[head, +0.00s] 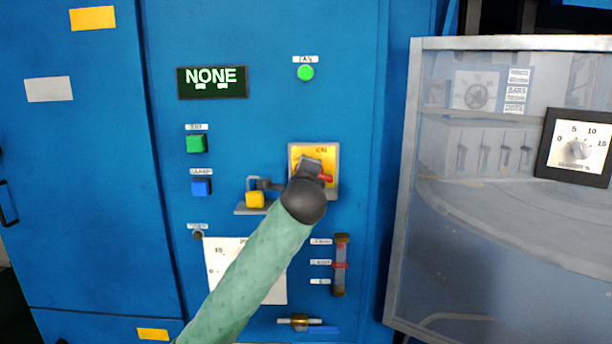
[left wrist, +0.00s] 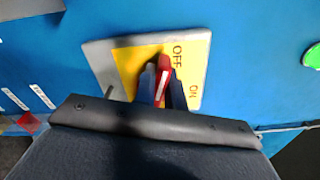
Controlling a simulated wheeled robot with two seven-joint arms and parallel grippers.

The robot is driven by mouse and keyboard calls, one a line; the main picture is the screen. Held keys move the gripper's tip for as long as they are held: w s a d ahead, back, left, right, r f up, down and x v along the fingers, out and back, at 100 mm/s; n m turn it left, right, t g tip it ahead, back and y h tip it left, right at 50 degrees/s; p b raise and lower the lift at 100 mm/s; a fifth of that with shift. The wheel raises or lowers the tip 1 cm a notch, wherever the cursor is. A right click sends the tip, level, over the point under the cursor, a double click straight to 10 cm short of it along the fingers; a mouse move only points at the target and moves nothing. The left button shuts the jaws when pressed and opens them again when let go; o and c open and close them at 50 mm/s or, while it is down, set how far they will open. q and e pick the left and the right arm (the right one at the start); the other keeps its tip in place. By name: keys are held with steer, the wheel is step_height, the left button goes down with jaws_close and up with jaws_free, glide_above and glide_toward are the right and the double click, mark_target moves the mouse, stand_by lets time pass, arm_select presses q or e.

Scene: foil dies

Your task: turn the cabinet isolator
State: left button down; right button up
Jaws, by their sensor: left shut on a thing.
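The cabinet isolator is a red handle on a yellow plate (head: 300,152) with a grey surround, set in the blue cabinet front. In the left wrist view the plate (left wrist: 126,62) carries the words OFF and ON, and the red handle (left wrist: 163,72) points up towards OFF in that picture. My left gripper (head: 312,168) is at the plate in the head view, covering much of the handle. In the left wrist view the fingers of my left gripper (left wrist: 162,88) stand on both sides of the red handle, shut on it. My right gripper is not in view.
A small shelf holds a yellow padlock-like block (head: 255,199) just left of the isolator. A green button (head: 196,143), a blue button (head: 201,187) and a display reading NONE (head: 212,82) are further left. A framed clear panel (head: 400,200) stands at the right.

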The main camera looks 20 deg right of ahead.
arm_select(q)
steer(key=n, duration=0.1)
steer(key=n+b, duration=0.1)
steer(key=shift+a+f+n, duration=0.1)
steer(key=shift+f+n, duration=0.4)
steer(key=shift+n, duration=0.4)
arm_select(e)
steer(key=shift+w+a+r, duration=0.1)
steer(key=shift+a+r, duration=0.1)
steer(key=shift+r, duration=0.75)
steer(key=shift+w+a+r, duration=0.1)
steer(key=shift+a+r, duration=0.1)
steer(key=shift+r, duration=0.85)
arm_select(q)
steer(key=c, duration=1.5)
jaws_free()
steer(key=shift+o, duration=0.2)
